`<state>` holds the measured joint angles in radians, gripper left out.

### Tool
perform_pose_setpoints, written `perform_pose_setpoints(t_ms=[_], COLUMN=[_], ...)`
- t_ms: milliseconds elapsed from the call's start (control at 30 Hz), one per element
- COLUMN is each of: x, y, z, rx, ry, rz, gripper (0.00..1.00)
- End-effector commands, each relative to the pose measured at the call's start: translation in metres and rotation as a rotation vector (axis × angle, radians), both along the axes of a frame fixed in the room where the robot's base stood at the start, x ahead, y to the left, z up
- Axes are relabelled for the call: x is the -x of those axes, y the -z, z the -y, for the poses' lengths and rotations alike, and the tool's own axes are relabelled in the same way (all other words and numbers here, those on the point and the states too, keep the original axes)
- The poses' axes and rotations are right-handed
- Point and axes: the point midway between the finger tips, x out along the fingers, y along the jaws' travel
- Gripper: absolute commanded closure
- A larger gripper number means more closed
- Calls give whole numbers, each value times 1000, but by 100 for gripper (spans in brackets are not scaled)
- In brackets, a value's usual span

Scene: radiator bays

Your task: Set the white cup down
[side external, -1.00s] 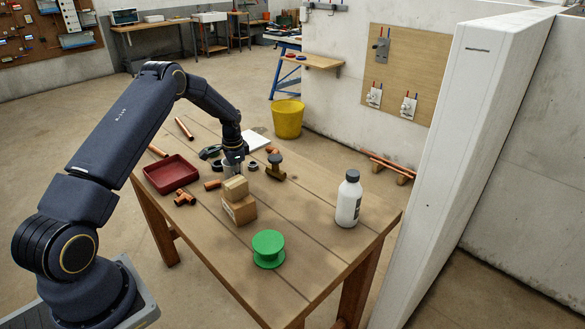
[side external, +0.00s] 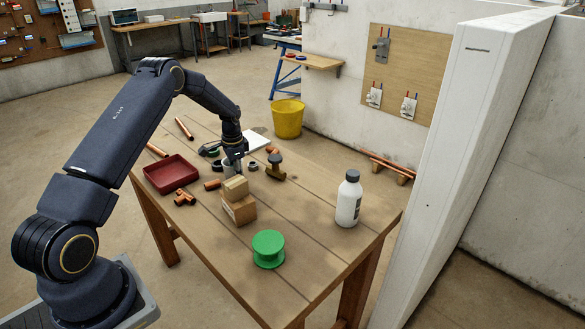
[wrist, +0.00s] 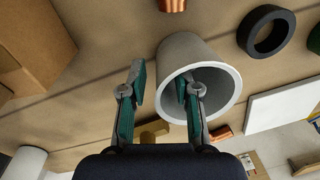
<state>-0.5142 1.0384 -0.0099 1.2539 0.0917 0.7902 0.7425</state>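The white cup (wrist: 172,53) shows in the wrist view with its round mouth facing the camera. In the side view the cup (side external: 229,167) is small, partly hidden by my gripper, and appears to stand upright on the table behind the cardboard boxes. My gripper (wrist: 162,88) is open and straddles the cup's wall: one finger is inside the mouth, the other outside. Gaps show between the fingers and the wall. In the side view my gripper (side external: 237,160) is low over the table at the cup.
The wooden table (side external: 310,235) holds two stacked cardboard boxes (side external: 238,208), a red tray (side external: 170,174), a dark ring (wrist: 266,31), copper fittings (side external: 184,197), a green spool (side external: 268,249) and a white bottle (side external: 348,200).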

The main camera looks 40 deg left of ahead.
Motion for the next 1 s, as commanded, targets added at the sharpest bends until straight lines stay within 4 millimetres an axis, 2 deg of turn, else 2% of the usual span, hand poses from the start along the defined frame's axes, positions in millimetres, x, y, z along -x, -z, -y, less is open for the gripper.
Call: perform_pose_setpoints(t_ms=[300, 400, 567, 667, 767, 833, 900, 1000], x=[1, 2, 2, 3, 8, 20, 39, 77], y=[-72, -89, -107, -126, -165, -201, -236, -276], z=[6, 7, 10, 20, 48, 78, 112, 157], rx=[-1, -1, 0, -5, -15, -21, -21, -12], ry=[1, 1, 1, -3, -21, -42, -67, -106], rz=[3, 3, 2, 17, 57, 98, 146, 216], gripper=[69, 69, 69, 69, 69, 69, 69, 69])
